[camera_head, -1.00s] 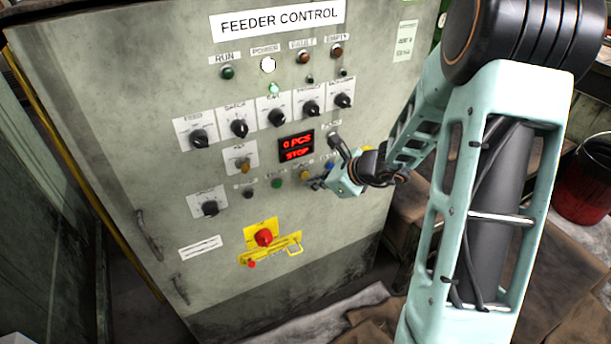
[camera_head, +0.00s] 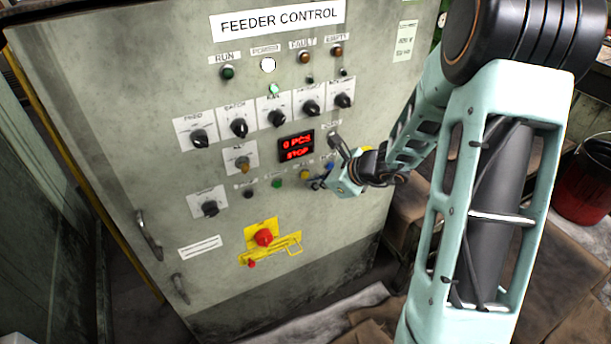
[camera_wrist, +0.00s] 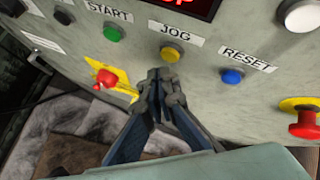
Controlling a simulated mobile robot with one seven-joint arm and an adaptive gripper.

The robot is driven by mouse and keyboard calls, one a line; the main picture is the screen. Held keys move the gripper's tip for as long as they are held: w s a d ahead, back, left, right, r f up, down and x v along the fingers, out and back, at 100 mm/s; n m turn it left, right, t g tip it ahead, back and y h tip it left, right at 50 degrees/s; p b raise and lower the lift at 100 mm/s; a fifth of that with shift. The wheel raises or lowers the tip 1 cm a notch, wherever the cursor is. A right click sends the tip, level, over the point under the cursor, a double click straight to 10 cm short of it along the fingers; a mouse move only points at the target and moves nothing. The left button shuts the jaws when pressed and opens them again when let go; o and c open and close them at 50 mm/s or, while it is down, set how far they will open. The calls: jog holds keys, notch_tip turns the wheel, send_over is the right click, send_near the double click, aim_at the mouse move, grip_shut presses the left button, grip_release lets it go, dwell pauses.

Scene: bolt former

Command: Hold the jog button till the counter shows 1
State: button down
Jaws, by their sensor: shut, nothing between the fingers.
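The jog button is a small yellow button (camera_wrist: 170,54) under the JOG label in the wrist view. It also shows in the head view (camera_head: 304,175), just left of my gripper. My gripper (camera_wrist: 167,76) is shut and empty, its tips just below the jog button in the wrist picture. I cannot tell whether the tips touch the panel. The counter display (camera_head: 296,146) reads "0 PCS" and "STOP" in red. In the wrist view only the bottom of the display (camera_wrist: 187,3) shows.
The green START button (camera_wrist: 112,33) is left of JOG and the blue RESET button (camera_wrist: 232,76) is right. A red emergency button (camera_wrist: 306,123) is at the right edge. Knobs, lamps and a red rotary switch (camera_head: 264,238) are on the same cabinet (camera_head: 130,120).

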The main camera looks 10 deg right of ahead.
jog(key=shift+w+a, duration=0.15)
jog(key=shift+w, duration=0.25)
